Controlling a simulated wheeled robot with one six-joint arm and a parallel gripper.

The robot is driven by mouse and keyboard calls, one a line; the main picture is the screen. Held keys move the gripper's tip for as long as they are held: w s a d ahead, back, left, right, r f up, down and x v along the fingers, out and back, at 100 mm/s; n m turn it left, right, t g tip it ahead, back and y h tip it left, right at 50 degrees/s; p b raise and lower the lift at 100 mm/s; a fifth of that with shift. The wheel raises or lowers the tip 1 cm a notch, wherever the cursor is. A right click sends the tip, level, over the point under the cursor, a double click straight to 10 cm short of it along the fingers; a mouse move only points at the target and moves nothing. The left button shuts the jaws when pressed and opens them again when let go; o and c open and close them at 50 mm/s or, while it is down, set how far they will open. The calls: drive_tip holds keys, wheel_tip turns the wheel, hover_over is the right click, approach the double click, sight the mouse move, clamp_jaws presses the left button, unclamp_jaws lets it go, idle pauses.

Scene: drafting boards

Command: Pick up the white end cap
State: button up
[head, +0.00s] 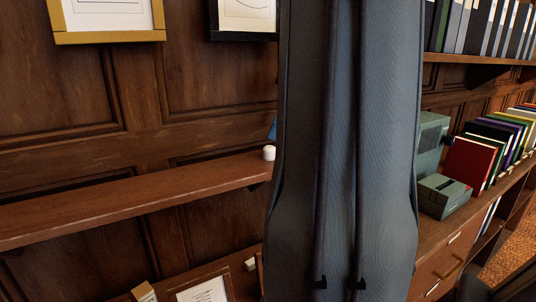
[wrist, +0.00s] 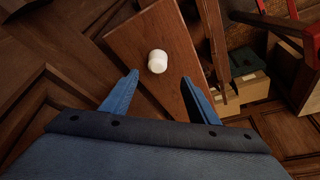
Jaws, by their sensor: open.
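The white end cap (wrist: 157,61) sits on a narrow wooden shelf (wrist: 127,38) in the wrist view. In the head view the cap (head: 269,153) is at the right end of the visible shelf (head: 130,199), beside my large dark arm link. My gripper (wrist: 160,78) is open, with two blue fingers spread apart. The cap lies ahead of the fingertips, roughly midway between them and not held. In the head view most of my gripper is hidden behind my arm; a small bit of blue shows just above the cap.
Wood-panelled wall stands behind the shelf. Below it are a framed sheet (head: 204,291) and small boxes (wrist: 247,87). At the right are a grey-green box (head: 442,196), a red book (head: 468,164) and several other books on a cabinet. The shelf left of the cap is bare.

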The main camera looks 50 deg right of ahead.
sight(270, 146)
drive_tip(key=shift+w+d+f+n+p, duration=0.1)
drive_tip(key=shift+d+f+n+p, duration=0.1)
drive_tip(key=shift+f, duration=0.35)
drive_tip(key=shift+w+d+f+n+p, duration=0.1)
drive_tip(key=shift+d+f, duration=0.1)
drive_tip(key=shift+f, duration=0.3)
drive_tip(key=shift+a+p+x, duration=0.2)
drive_tip(key=shift+p+x, duration=0.65)
drive_tip(key=shift+x, duration=1.65)
drive_tip(key=shift+r, duration=0.1)
drive_tip(key=c, duration=1.2)
